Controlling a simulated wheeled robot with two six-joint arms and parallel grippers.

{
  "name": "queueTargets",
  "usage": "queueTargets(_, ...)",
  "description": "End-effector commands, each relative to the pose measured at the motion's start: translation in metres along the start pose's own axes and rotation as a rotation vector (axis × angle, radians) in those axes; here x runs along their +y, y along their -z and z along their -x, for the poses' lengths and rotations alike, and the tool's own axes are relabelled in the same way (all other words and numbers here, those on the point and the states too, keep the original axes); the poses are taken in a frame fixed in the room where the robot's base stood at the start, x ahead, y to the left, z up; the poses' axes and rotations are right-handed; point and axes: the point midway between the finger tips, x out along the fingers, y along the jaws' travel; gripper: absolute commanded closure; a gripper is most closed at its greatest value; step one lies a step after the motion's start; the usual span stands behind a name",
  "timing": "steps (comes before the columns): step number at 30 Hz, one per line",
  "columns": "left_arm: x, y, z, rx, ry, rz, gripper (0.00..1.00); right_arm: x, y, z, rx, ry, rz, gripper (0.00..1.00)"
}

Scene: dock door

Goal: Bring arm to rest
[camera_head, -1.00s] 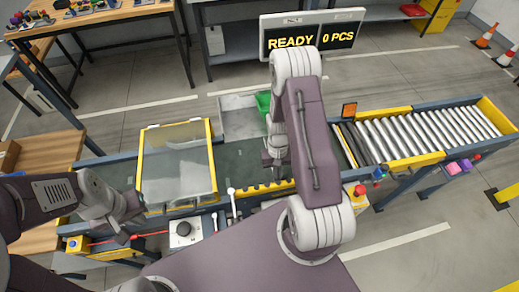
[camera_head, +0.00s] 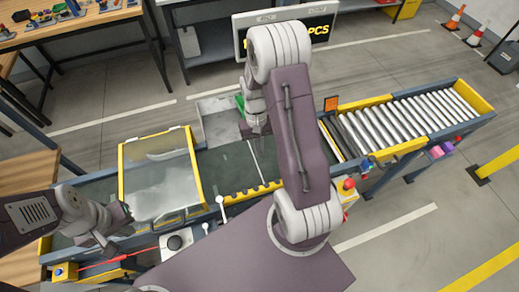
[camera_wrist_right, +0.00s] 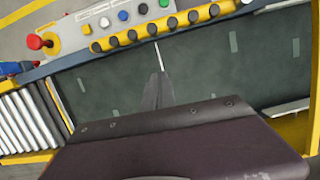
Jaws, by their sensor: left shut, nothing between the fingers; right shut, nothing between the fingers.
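My right gripper (camera_head: 257,130) hangs shut and empty above the dark conveyor belt (camera_head: 228,168), pointing down. In the right wrist view, its dark fingers (camera_wrist_right: 158,92) are together over the belt, with the wrist's dark cover across the bottom. My left gripper (camera_head: 112,246) is shut and empty at the left, at the near side of the belt, by the front left corner of the clear hood (camera_head: 160,176). Its fingertips are small and hard to make out. My right arm hides part of the belt and of the display.
Yellow-edged rollers (camera_head: 400,125) continue the belt to the right. A control panel with a red button (camera_wrist_right: 36,42) and colored buttons lies along the belt's near edge. A green item (camera_head: 240,104) sits in a grey tray (camera_head: 217,122) behind the belt. A display (camera_head: 318,30) stands at the back.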

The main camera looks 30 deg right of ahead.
Motion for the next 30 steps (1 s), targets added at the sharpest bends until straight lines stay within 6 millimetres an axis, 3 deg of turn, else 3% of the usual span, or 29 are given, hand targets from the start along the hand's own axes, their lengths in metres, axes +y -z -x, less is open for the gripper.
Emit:
queueTargets(9,0.0,0.0,0.0,0.0,0.0,0.0,1.0,-0.003,0.0,0.001,0.004,-0.002,0.011,1.0)
queueTargets(12,0.0,0.0,0.0,0.0,0.0,0.0,1.0,-0.022,0.006,0.029,0.079,-0.011,0.068,1.0)
queueTargets(15,0.0,0.0,0.0,0.0,0.0,0.0,1.0,-0.048,-0.017,0.062,0.163,-0.019,0.158,1.0)
queueTargets(17,0.0,0.0,0.0,0.0,0.0,0.0,1.0,-0.061,-0.037,0.073,0.213,-0.018,0.21,1.0)
queueTargets(22,0.0,0.0,0.0,0.0,0.0,0.0,1.0,-0.072,-0.09,0.075,0.318,-0.005,0.295,1.0)
queueTargets(25,0.0,0.0,0.0,0.0,0.0,0.0,1.0,-0.066,-0.103,0.061,0.316,-0.004,0.288,1.0)
queueTargets(30,0.0,0.0,0.0,0.0,0.0,0.0,1.0,-0.067,-0.097,0.062,0.339,0.0,0.286,1.0)
